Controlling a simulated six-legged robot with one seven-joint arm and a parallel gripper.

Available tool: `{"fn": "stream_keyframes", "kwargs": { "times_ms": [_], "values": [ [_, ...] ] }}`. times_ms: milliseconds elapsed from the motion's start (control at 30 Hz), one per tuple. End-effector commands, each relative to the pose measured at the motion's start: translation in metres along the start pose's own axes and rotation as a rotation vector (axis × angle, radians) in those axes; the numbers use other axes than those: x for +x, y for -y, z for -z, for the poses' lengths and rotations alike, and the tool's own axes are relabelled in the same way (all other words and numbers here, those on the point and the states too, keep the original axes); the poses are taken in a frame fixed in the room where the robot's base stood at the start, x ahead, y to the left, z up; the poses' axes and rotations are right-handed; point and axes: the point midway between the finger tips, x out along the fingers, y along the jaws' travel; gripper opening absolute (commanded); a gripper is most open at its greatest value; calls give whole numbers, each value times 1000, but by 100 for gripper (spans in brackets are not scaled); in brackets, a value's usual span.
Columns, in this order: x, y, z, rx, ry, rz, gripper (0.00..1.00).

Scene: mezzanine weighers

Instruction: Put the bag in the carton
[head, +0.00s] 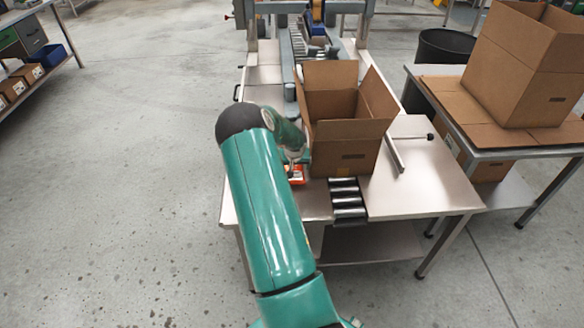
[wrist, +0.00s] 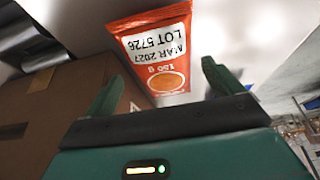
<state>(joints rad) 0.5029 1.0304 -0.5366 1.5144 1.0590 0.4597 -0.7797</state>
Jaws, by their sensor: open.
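The bag (head: 297,175) is a small orange-red packet with a white label, lying on the metal table just left of the carton. The bag also shows in the wrist view (wrist: 158,50), with printed lot and date text. The open-topped brown carton (head: 345,158) stands upright on the table with its flaps up; its side fills the left of the wrist view (wrist: 60,112). My gripper (wrist: 163,70) is open, its two green fingers apart, with the bag showing beyond and between them. In the head view my arm partly hides the bag.
Short rollers (head: 347,198) are set in the table at the carton's front. A conveyor with a machine (head: 313,45) runs behind it. At right, another table (head: 455,115) bears a larger carton (head: 525,65). Bare tabletop (head: 415,185) lies right of the rollers.

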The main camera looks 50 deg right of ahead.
Motion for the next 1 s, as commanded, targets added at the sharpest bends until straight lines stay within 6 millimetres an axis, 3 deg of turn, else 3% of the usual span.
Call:
{"fn": "stream_keyframes", "kwargs": {
  "times_ms": [300,600,900,933,1000],
  "values": [
    [10,1,18,-3,2,0,92],
    [52,0,17,-1,1,-1,92],
    [57,0,17,0,0,0,92],
    [57,0,17,0,0,0,90],
    [57,0,17,0,0,0,76]
  ]
}}
